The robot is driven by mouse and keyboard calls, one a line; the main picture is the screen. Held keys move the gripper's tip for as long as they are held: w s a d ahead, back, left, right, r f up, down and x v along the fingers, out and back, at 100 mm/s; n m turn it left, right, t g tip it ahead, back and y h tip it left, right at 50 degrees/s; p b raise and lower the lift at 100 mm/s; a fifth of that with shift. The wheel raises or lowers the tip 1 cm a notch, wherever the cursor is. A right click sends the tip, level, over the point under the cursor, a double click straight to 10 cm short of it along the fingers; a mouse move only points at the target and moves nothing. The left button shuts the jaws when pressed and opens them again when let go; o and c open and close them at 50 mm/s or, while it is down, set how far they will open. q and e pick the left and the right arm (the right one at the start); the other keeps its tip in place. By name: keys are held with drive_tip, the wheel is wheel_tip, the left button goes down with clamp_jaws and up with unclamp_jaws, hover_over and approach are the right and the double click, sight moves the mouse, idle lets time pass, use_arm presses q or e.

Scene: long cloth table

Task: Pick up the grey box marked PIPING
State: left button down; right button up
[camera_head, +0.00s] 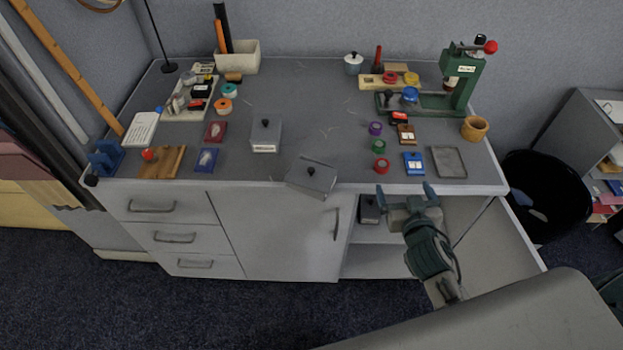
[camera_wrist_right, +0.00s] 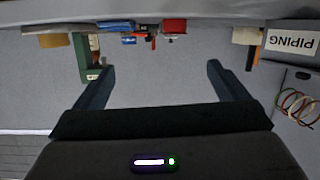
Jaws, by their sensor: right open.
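The grey box marked PIPING (camera_wrist_right: 292,40) shows upside down at the right of the right wrist view, cut off by the edge, with a dark knob on its lid. In the head view, a grey knobbed box (camera_head: 312,177) sits turned at the table's front edge, partly overhanging; it seems to be this one, though its label is unreadable there. My right gripper (camera_head: 408,190) is open and empty in front of the table edge, right of that box and apart from it. Its two fingers also show in the right wrist view (camera_wrist_right: 160,85). My left gripper is out of view.
A second grey knobbed box (camera_head: 265,135) with a white label stands behind. Another small dark box (camera_head: 369,208) is on the open shelf below. A blue box (camera_head: 413,163), a grey tray (camera_head: 448,162) and a green press (camera_head: 462,80) stand at the right.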

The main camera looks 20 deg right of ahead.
drive_tip(key=w+a+r+n+t+y, duration=0.2)
drive_tip(key=w+t+y, duration=0.1)
drive_tip(key=w, duration=0.1)
drive_tip(key=n+g+y, duration=0.6)
drive_tip(key=n+y, duration=0.3)
drive_tip(key=y, duration=0.5)
approach(317, 176)
wheel_tip(317, 176, down, 2)
drive_tip(key=x, duration=0.2)
drive_tip(key=p+x, duration=0.1)
drive_tip(key=x, duration=0.2)
drive_tip(key=shift+w+f, duration=0.1)
drive_tip(key=shift+w, duration=0.3)
drive_tip(key=x, duration=0.1)
drive_tip(key=p+x, duration=0.1)
drive_tip(key=x, duration=0.2)
drive_tip(key=shift+w+d+r+p, duration=0.15)
drive_tip(key=shift+w+r+p, duration=0.1)
drive_tip(key=shift+p, duration=0.05)
drive_tip(key=shift+w+a+f, duration=0.1)
drive_tip(key=shift+w+a, duration=0.25)
drive_tip(key=shift+a, duration=0.05)
drive_tip(key=shift+d, duration=0.1)
drive_tip(key=c, duration=1.2)
